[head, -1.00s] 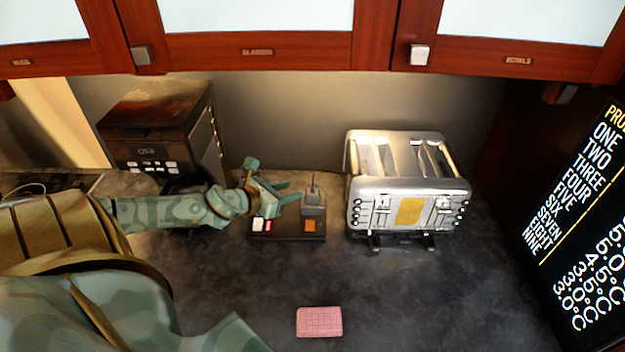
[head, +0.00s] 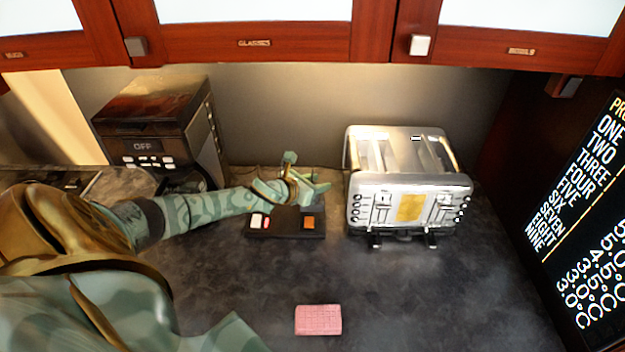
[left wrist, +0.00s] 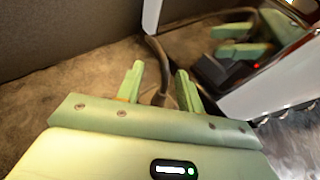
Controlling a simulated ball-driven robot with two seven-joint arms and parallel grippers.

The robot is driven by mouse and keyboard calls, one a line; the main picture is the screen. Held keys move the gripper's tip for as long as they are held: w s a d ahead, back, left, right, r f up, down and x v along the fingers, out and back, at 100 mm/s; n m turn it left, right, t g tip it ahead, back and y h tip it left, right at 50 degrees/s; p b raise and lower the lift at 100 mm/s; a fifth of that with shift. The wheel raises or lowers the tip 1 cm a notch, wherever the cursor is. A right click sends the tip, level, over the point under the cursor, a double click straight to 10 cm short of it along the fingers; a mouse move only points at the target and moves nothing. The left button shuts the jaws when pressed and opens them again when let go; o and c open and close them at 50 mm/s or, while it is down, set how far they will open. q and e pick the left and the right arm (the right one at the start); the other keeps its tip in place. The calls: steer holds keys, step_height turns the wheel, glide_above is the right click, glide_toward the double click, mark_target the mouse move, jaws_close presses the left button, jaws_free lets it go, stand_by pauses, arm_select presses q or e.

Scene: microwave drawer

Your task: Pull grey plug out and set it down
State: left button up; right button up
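A black power strip (head: 285,234) with a white switch, a red one and an orange one lies on the counter left of the toaster. My left gripper (head: 309,178) reaches over its back right end and covers the spot of the grey plug, which I cannot make out in the head view. In the left wrist view the two green fingers of my left gripper (left wrist: 159,80) stand apart, with a dark cord (left wrist: 160,65) running between and beyond them. Whether they touch the plug cannot be seen. My right gripper is not in view.
A silver toaster (head: 409,190) stands close to the right of the left gripper. A coffee maker (head: 160,130) stands at back left. A pink sponge-like block (head: 318,320) lies at the front. The dark counter (head: 410,300) is clear around it. Cabinets (head: 250,42) hang above.

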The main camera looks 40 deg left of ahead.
arm_select(q)
steer(key=shift+s, duration=0.1)
steer(key=shift+c, duration=0.7)
jaws_close()
